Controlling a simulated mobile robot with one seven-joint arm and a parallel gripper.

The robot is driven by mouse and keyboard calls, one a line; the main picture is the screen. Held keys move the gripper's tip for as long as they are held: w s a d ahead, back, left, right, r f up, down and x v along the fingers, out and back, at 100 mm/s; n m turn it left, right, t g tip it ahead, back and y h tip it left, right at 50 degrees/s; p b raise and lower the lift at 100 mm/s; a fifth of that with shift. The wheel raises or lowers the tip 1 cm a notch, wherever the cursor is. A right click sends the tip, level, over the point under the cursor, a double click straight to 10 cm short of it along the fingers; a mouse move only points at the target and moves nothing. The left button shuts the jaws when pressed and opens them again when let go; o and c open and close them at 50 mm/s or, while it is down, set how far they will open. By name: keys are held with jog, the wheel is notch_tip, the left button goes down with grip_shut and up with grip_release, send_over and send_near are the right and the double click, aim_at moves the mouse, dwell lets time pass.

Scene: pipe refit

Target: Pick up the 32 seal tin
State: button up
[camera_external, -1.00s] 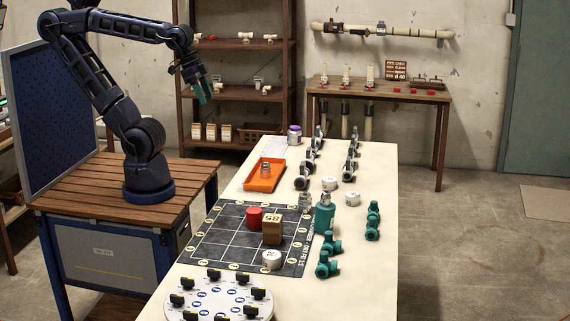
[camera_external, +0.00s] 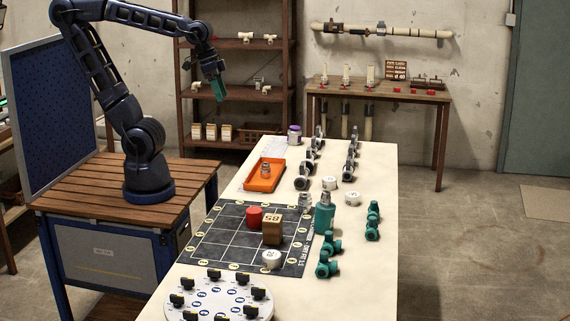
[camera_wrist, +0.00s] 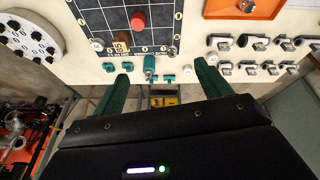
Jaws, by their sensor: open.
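Three white round tins show in the outside view: a tin (camera_external: 271,258) on the dark grid mat (camera_external: 213,243), a tin (camera_external: 329,183) and another tin (camera_external: 352,198) on the bare bench beyond the teal bottle. Their numbers are too small to read, so I cannot tell which is the 32 seal tin. In the wrist view the tin on the mat (camera_wrist: 97,44) is at the mat's corner. My gripper (camera_external: 219,91) is high above the bench's far left side, open and empty. Its teal fingers (camera_wrist: 164,66) are spread apart in the wrist view.
A brown block marked 85 (camera_external: 272,230) and a red cylinder (camera_external: 254,217) stand on the mat near the tin. A teal bottle (camera_external: 324,216) and teal fittings (camera_external: 327,266) stand right of it. An orange tray (camera_external: 262,181) and a round dial plate (camera_external: 219,300) occupy the bench.

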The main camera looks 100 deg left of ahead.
jog(key=w+a+f+n+g+h, duration=0.15)
jog(key=w+a+n, duration=0.35)
jog(key=w, duration=0.7)
jog(key=n+g+h, duration=0.2)
jog(key=n+h, duration=0.1)
jog(key=n, duration=1)
send_over(329, 178)
jog(key=a, duration=0.4)
notch_tip(329, 178, down, 29)
jog(key=shift+t, duration=0.25)
jog(key=x, duration=1)
jog(key=shift+s+f, duration=0.1)
jog(key=shift+s, duration=0.2)
jog(key=shift+y, duration=0.25)
jog(key=shift+c, duration=0.3)
jog(key=c, duration=1)
